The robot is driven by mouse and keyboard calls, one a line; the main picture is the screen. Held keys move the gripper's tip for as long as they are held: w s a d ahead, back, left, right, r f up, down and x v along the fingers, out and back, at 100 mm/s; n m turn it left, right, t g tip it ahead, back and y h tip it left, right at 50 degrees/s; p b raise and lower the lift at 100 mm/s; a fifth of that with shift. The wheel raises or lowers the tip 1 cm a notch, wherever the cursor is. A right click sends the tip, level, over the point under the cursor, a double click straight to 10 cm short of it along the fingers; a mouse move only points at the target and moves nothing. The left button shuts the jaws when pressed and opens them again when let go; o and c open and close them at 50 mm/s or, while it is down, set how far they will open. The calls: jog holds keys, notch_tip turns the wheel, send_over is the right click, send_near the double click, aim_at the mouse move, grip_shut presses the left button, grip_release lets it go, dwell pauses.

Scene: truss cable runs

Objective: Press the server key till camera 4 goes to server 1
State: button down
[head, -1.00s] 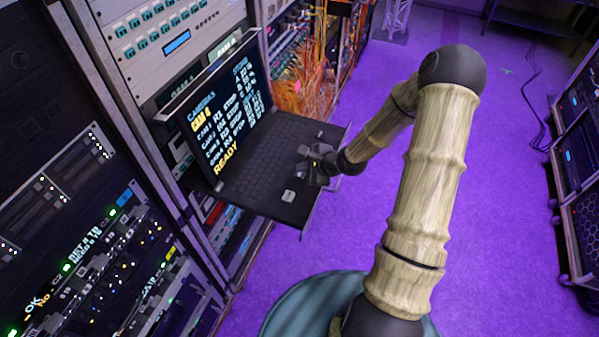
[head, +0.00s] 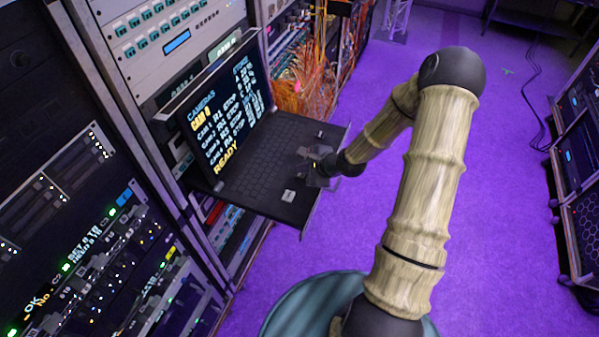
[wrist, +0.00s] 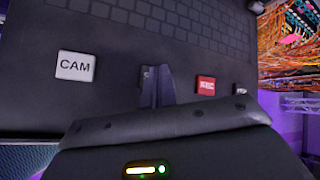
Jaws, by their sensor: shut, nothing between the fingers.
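The laptop-style console has a screen (head: 225,103) headed CAMERAS, with a yellow highlighted camera line, which looks like CAM 4, rows reading STOP and yellow READY at the bottom. The server numbers are too small to read surely. On its keyboard deck (wrist: 110,100) a white CAM key (wrist: 75,66) is at left and a red REC key (wrist: 206,85) at right in the wrist view. My gripper (wrist: 157,72) is shut and empty, its fingertips over the deck between these keys; it also shows in the head view (head: 308,154).
Equipment racks (head: 60,170) stand close on the left. Orange cables (head: 305,75) hang behind the console. A small dark key or knob (wrist: 241,90) sits right of REC. Purple floor (head: 480,200) is open to the right, with another rack (head: 580,170) beyond.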

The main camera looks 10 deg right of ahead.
aim_at(304, 175)
dwell(0.5)
jog(key=shift+r+p, duration=0.75)
jog(key=shift+p, duration=0.3)
notch_tip(304, 175, up, 5)
jog(key=p, duration=0.5)
dwell(1.5)
